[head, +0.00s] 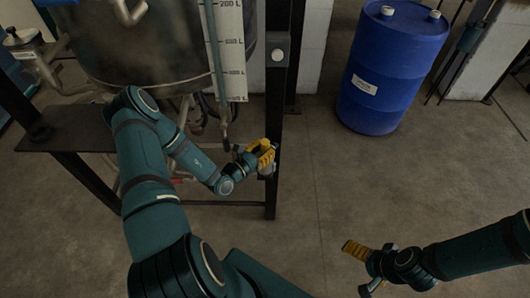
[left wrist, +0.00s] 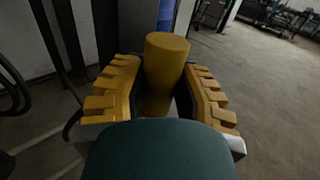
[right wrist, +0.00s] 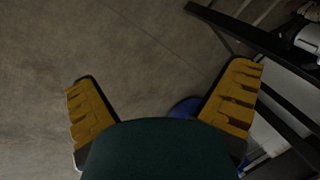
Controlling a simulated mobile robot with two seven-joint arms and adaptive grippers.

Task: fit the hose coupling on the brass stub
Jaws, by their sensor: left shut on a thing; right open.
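My left gripper (head: 265,156) is in front of the dark upright post, below the tank. It is shut on a brass-yellow cylinder (left wrist: 166,62), which stands up between the two yellow finger pads in the left wrist view. I cannot tell whether this cylinder is the hose coupling or the brass stub. In the head view the fingers mostly hide it. My right gripper (head: 364,269) is open and empty above bare floor at the lower right. Its spread fingers (right wrist: 163,80) also show in the right wrist view. No other coupling or stub can be made out clearly.
A steel tank (head: 150,55) with a level scale (head: 232,60) stands behind my left arm. The dark post (head: 272,190) and frame shelf (head: 68,140) are close to that arm. A blue drum (head: 392,70) stands at the back right. The middle floor is clear.

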